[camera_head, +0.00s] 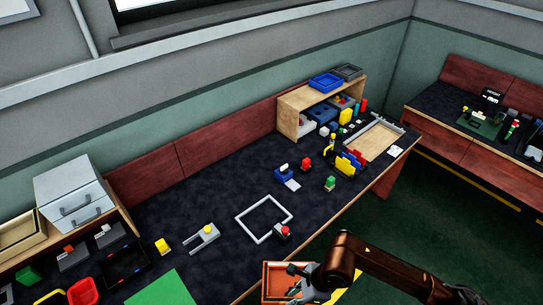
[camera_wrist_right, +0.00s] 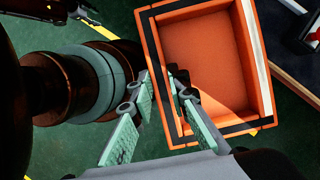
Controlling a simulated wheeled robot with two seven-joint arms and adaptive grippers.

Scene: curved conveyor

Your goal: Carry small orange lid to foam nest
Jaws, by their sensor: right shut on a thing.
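The orange lid (camera_head: 273,283) looks like a shallow open tray with raised walls. It is at the bottom of the head view, in front of the table's near edge. My right gripper (camera_head: 304,280) is shut on one side wall of the lid. In the right wrist view the lid (camera_wrist_right: 205,55) has its hollow side facing the camera, and the fingers (camera_wrist_right: 172,88) meet at its left wall. A dark arm part with grey tips at that view's upper left appears to be my left gripper (camera_wrist_right: 85,13); its opening is unclear. I cannot identify the foam nest with certainty.
A white square outline (camera_head: 245,227) lies on the dark table, with a red-topped block (camera_head: 283,233) at its near corner. A green sheet (camera_head: 162,290) and a black tray (camera_head: 127,272) lie left. A wooden shelf (camera_head: 289,118) stands at the back. Some middle table surface is clear.

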